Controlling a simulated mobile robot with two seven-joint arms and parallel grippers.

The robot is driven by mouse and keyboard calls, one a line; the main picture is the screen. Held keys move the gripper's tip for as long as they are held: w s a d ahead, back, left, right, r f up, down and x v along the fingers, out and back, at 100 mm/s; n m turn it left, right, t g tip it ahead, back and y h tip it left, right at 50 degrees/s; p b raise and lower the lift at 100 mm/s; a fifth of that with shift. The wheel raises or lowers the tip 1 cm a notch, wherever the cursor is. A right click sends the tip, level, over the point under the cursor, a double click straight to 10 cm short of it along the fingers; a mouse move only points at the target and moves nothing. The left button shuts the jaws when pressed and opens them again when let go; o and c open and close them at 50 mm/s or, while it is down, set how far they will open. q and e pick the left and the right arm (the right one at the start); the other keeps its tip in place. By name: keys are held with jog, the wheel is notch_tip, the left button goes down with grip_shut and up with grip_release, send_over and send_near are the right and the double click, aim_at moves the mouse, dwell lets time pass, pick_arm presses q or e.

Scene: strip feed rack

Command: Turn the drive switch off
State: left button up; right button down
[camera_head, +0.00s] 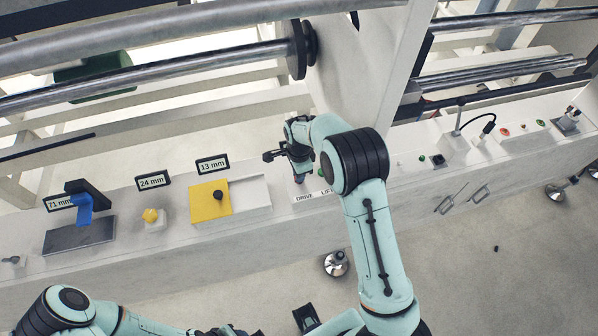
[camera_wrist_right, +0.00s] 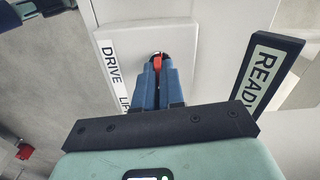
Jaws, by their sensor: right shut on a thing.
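The drive switch, a small red lever (camera_wrist_right: 157,62), stands in a dark round socket on the white panel beside the DRIVE label (camera_wrist_right: 112,62). My right gripper (camera_wrist_right: 160,78) is shut on the red lever, with its blue fingertips on either side of it. In the head view my right gripper (camera_head: 300,176) points down at the panel just above the DRIVE label (camera_head: 304,198). The fingers hide the lower part of the lever, and I cannot tell its setting. My left gripper (camera_head: 215,331) is only partly in view at the bottom edge, cut off by the frame.
A LIFT label (camera_head: 327,191) is beside DRIVE, near a green button (camera_head: 321,172). A READY sign (camera_wrist_right: 262,78) stands right of my fingers in the wrist view. Left along the ledge are a yellow plate (camera_head: 208,205) and a yellow knob (camera_head: 151,215). Rollers (camera_head: 150,72) run behind.

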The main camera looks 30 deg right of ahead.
pick_arm(q)
jog(key=shift+w+r, duration=0.15)
jog(key=shift+r, duration=0.1)
pick_arm(e)
jog(key=shift+m, duration=0.6)
jog(key=c, duration=1.2)
grip_release()
jog(key=shift+c, duration=0.2)
jog(key=shift+r, duration=0.1)
pick_arm(q)
jog(key=shift+w+r+p, duration=0.4)
jog(key=shift+r+p, duration=0.3)
jog(key=shift+p, duration=0.05)
pick_arm(e)
notch_tip(320, 180, up, 13)
jog(key=shift+r, duration=0.15)
pick_arm(q)
jog(key=shift+s, duration=0.1)
